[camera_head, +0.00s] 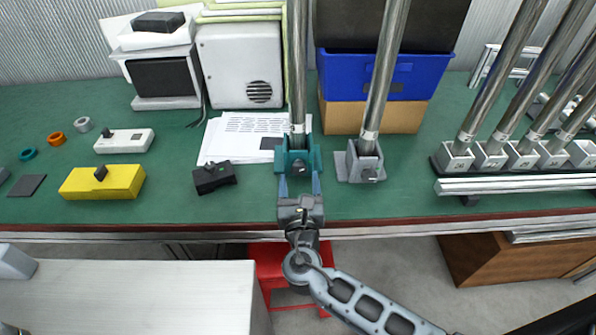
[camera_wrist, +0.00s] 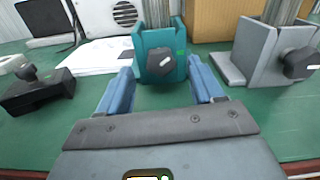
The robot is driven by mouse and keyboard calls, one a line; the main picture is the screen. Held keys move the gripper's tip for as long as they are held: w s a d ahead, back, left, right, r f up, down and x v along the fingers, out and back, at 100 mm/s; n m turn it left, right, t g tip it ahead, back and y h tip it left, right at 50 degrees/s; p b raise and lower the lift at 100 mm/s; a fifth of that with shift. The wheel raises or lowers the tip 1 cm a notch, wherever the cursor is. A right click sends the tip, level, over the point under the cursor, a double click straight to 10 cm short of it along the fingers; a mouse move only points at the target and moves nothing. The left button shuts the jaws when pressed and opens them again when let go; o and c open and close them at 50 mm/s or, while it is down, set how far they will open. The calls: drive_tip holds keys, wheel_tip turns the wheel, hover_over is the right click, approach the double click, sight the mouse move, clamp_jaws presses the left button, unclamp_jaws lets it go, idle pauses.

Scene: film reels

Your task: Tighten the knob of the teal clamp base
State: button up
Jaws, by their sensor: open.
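The teal clamp base (camera_head: 285,158) stands on the green bench near its front edge and holds an upright metal pole (camera_head: 297,70). Its dark knob (camera_wrist: 161,66), with a pale bar mark on its face, faces me in the wrist view. My gripper (camera_wrist: 162,88) is open, its two blue fingers spread left and right of the knob. The fingertips reach close to the teal base; I cannot tell whether they touch it. In the head view my gripper (camera_head: 300,184) is just in front of the base, and nothing shows held in it.
A grey clamp base (camera_head: 350,166) with its own pole and dark knob stands close on the right. A black clamp piece (camera_head: 214,177) lies to the left, papers (camera_head: 228,137) behind. A row of grey bases (camera_head: 490,157) stands far right.

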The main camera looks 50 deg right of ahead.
sight(299, 171)
drive_tip(key=shift+x, duration=1.55)
drive_tip(key=c, duration=1.1)
